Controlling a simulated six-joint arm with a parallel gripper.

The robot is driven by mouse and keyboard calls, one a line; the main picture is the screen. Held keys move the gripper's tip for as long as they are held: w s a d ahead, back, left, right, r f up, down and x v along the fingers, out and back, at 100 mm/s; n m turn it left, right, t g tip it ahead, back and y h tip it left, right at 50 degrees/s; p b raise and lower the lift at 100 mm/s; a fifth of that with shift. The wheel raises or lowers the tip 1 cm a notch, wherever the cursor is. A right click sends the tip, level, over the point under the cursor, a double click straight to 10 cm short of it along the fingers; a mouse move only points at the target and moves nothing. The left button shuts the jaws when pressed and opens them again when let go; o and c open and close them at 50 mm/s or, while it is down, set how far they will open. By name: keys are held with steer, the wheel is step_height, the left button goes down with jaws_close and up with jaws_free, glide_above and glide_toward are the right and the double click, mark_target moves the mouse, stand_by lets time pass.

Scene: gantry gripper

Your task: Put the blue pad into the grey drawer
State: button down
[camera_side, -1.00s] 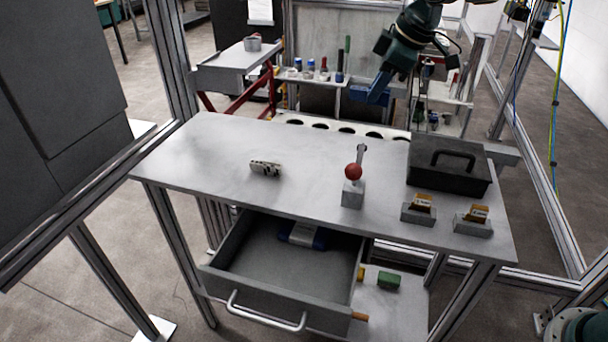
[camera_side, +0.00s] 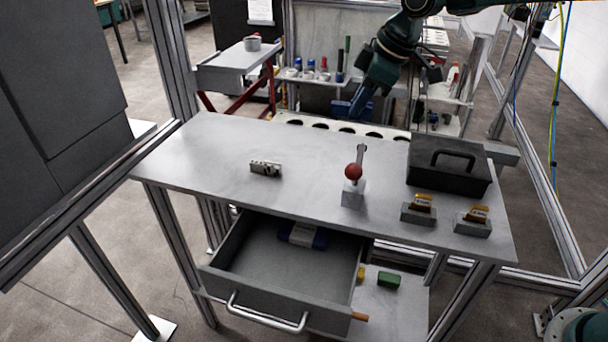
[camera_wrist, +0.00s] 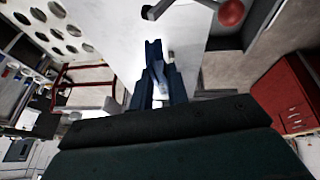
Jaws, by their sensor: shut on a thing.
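My gripper (camera_side: 358,104) hangs above and behind the back edge of the table, pointing down. In the wrist view the gripper (camera_wrist: 158,85) is shut on a dark blue piece (camera_wrist: 153,50) that reaches beyond the fingers. It looks like the blue pad, but it blends with the dark blue fingers and its outline is unclear. The grey drawer (camera_side: 257,309) is pulled out under the table's front. A blue item with a white band (camera_side: 302,235) lies at the back inside it, partly under the tabletop. The rest of the drawer floor is bare.
On the table (camera_side: 220,150) are a small grey block (camera_side: 265,168), a red-knobbed lever (camera_side: 353,172), a black lidded box (camera_side: 448,165) and two grey holders (camera_side: 418,213) with yellow-topped pieces. A green block (camera_side: 388,279) lies on the shelf below. The table's left part is clear.

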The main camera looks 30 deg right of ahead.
steer(key=s+a+f+n+g+y, duration=0.1)
steer(key=s+a+f, duration=0.15)
steer(key=a, duration=0.25)
steer(key=s+a+f+n, duration=0.1)
steer(key=a+f, duration=0.2)
steer(key=a, duration=0.3)
steer(key=n+g, duration=0.1)
glide_above(285, 281)
steer(key=d, duration=0.2)
step_height(285, 281, down, 4)
steer(key=shift+y, duration=0.3)
steer(key=f, duration=1.5)
steer(key=shift+s+a+f, duration=0.2)
steer(key=shift+s+f, duration=0.05)
steer(key=shift+s, duration=0.1)
steer(key=shift+f, duration=2.15)
steer(key=shift+f, duration=0.15)
steer(key=c, duration=1.4)
jaws_free()
steer(key=shift+o, duration=0.2)
